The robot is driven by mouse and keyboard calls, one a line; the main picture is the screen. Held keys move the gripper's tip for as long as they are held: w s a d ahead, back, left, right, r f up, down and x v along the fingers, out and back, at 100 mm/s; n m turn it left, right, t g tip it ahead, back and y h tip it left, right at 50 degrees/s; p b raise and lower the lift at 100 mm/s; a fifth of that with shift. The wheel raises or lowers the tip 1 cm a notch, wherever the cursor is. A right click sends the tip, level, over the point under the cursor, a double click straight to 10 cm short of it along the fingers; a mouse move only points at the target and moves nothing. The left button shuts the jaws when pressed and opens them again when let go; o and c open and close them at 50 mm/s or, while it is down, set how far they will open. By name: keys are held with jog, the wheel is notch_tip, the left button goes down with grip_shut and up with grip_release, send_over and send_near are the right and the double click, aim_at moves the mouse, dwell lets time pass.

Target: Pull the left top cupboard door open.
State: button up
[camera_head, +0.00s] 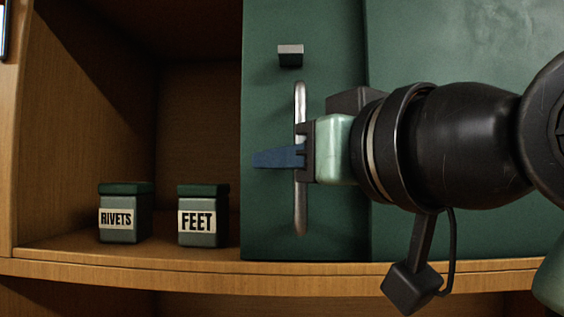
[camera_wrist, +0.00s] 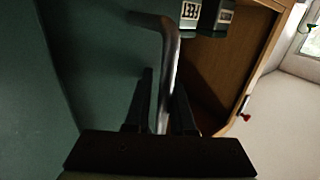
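The green cupboard door (camera_head: 265,215) stands in the middle of the head view, to the right of an open compartment. Its upright metal handle (camera_head: 300,220) is a long rounded bar, which also shows in the wrist view (camera_wrist: 168,55). My gripper (camera_head: 278,157) reaches in from the right, its blue fingers pointing left across the handle's middle. In the wrist view my gripper (camera_wrist: 163,90) has one dark finger on each side of the bar, close against it, and looks shut on it. The exact finger contact is dark. I cannot tell if the door stands ajar.
A RIVETS jar (camera_head: 122,219) and a FEET jar (camera_head: 201,221) stand on the wooden shelf (camera_head: 130,267) left of the door. A small dark block (camera_head: 290,54) sits above the handle. Another green panel (camera_head: 450,55) lies to the right, behind my arm.

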jog(key=shift+s+d+r, duration=0.15)
jog(key=shift+s, duration=0.15)
jog(key=shift+c, duration=0.3)
grip_shut()
dwell(0.9)
